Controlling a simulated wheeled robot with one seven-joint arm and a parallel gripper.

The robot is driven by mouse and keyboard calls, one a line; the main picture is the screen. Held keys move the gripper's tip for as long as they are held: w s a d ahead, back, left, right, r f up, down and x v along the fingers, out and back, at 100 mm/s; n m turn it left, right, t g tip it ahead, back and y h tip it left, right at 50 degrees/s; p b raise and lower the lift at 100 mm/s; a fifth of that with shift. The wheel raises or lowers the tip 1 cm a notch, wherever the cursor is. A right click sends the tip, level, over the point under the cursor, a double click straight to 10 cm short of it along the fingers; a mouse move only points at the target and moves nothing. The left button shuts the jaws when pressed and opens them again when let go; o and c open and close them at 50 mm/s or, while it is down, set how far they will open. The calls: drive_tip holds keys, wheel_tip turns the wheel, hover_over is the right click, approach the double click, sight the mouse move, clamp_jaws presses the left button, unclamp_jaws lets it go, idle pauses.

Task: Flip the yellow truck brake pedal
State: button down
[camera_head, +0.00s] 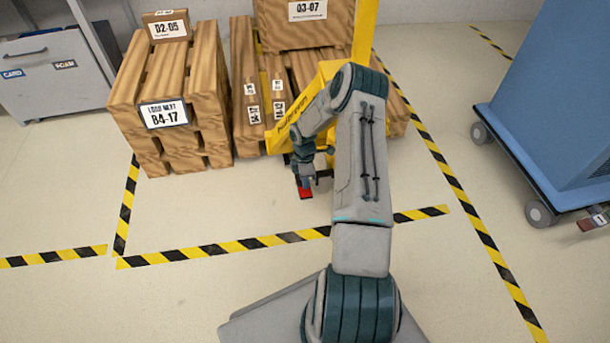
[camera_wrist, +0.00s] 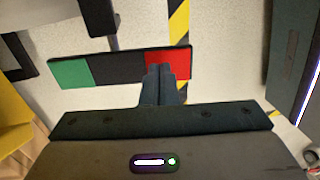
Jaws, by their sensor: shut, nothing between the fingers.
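The yellow pallet truck (camera_head: 318,80) stands among the wooden pallets, its mast upright. Its brake pedal (camera_wrist: 118,68) is a wide bar with a green end at left, a black middle and a red end at right in the wrist view. In the head view only the red part (camera_head: 305,193) shows clearly, low in front of the truck; my arm and gripper hide much of the rest. My gripper (camera_wrist: 158,68) is shut and empty, with its fingertips over the red end near the black part. I cannot tell whether they touch it.
Wooden pallets (camera_head: 165,90) stand left of the truck. A blue cart (camera_head: 560,100) on a wheeled base stands at right, with a small reddish pedal (camera_head: 593,221). A grey cabinet (camera_head: 50,75) is at far left. Striped tape marks the open floor.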

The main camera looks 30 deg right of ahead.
sight(307, 192)
drive_tip(key=shift+s+f, duration=0.1)
drive_tip(key=shift+f, duration=0.4)
drive_tip(key=shift+s+a+f, duration=0.1)
drive_tip(key=shift+s+f, duration=0.3)
drive_tip(key=shift+f, duration=0.15)
drive_tip(key=shift+s+a+f, duration=0.1)
drive_tip(key=shift+s+f, duration=0.25)
drive_tip(key=shift+f, duration=0.2)
wheel_tip(307, 192, up, 14)
drive_tip(key=s+p, duration=0.2)
drive_tip(key=p, duration=0.5)
drive_tip(key=shift+s+a, duration=0.15)
drive_tip(key=shift+a, duration=0.2)
